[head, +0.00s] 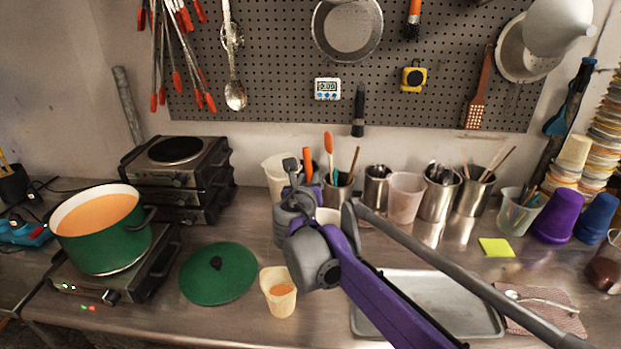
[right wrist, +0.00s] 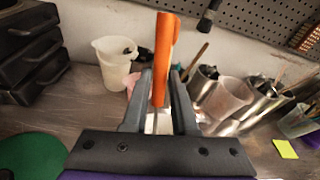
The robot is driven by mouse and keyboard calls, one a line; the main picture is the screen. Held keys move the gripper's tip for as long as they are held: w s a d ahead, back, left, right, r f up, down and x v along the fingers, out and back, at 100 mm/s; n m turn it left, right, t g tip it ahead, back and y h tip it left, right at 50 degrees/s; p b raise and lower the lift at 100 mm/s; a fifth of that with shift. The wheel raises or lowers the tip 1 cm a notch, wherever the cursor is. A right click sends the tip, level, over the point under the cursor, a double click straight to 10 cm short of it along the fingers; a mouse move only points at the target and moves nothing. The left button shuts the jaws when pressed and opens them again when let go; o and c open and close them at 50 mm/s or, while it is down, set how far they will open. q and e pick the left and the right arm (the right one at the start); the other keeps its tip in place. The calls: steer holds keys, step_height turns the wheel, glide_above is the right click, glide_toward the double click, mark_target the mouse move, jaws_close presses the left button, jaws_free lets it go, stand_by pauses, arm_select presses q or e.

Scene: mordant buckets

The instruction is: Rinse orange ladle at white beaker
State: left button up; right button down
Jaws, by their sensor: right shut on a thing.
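My right gripper (head: 303,182) is shut on the orange ladle (head: 308,160) in the middle of the head view. In the right wrist view the ladle's orange handle (right wrist: 163,55) stands upright between my fingers (right wrist: 160,105), with a thin shaft below. Its bowl is hidden. A white beaker (head: 327,215) is partly hidden behind my gripper; something white shows below the handle in the wrist view (right wrist: 161,123). I cannot tell whether the ladle is inside it. A larger off-white pitcher (head: 275,170) stands behind my gripper, left of the ladle in the wrist view (right wrist: 115,70). My left gripper is out of view.
A green pot (head: 105,250) of orange liquid sits on a hot plate at left. A green lid (head: 217,275) and a cup with orange liquid (head: 278,300) lie before my gripper. Steel cans (head: 440,195) stand at the back. A metal tray (head: 420,285) lies right.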

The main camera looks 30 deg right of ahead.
steer(key=shift+w+d, duration=0.2)
steer(key=shift+d, duration=0.6)
steer(key=shift+a, duration=0.15)
steer(key=shift+s+a, duration=0.2)
steer(key=shift+a, duration=0.5)
steer(key=shift+d, duration=0.15)
